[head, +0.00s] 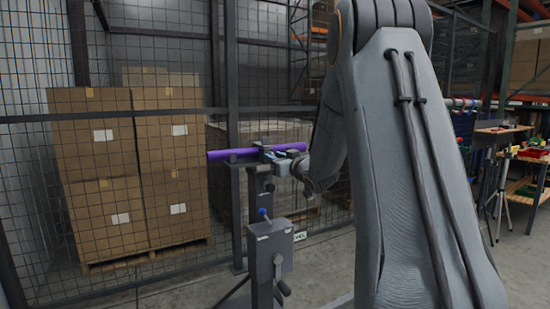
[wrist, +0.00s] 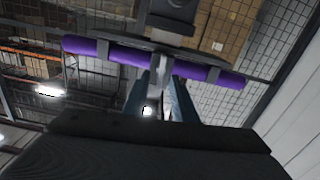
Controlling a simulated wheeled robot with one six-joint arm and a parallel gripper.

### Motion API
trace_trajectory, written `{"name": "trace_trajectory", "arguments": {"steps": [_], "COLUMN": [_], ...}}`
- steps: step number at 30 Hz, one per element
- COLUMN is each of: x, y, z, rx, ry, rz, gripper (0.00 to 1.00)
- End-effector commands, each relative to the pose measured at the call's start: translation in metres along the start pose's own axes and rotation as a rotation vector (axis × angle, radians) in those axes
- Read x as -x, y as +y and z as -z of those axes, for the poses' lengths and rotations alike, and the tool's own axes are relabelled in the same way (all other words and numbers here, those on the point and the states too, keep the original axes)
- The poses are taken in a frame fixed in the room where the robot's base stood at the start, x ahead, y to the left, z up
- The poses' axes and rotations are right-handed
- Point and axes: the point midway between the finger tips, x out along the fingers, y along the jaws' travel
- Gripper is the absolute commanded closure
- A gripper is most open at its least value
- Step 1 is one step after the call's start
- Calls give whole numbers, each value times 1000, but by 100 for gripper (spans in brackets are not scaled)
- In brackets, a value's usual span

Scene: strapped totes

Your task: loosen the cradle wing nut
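A purple tube (head: 231,155) lies level in a dark cradle (head: 262,151) on top of a grey post stand. The tube (wrist: 110,51) crosses the upper part of the wrist view, with the dark cradle (wrist: 172,25) over its middle. My gripper (head: 277,166) is at the cradle, just below the tube on the right side. In the wrist view, the two blue-grey fingers of my gripper (wrist: 161,82) point at the cradle, with a small grey part (wrist: 160,66) between their tips. I cannot tell whether this part is the wing nut, or whether the fingers touch it.
The stand carries a grey box (head: 272,245) with a blue knob and a dark handle lower down. A mesh fence stands behind, with stacked cartons (head: 95,140) on a pallet. A workbench with bins (head: 535,155) is at far right.

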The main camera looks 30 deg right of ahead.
Motion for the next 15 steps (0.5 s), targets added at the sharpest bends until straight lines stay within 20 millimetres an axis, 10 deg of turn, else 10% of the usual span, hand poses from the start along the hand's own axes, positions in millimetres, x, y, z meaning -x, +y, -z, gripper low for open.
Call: {"name": "trace_trajectory", "arguments": {"steps": [8, 15], "x": [-3, -2], "y": [0, 0], "z": [0, 0], "rx": [0, 0], "ry": [-1, -1], "rz": [0, -1], "gripper": [75, 100]}}
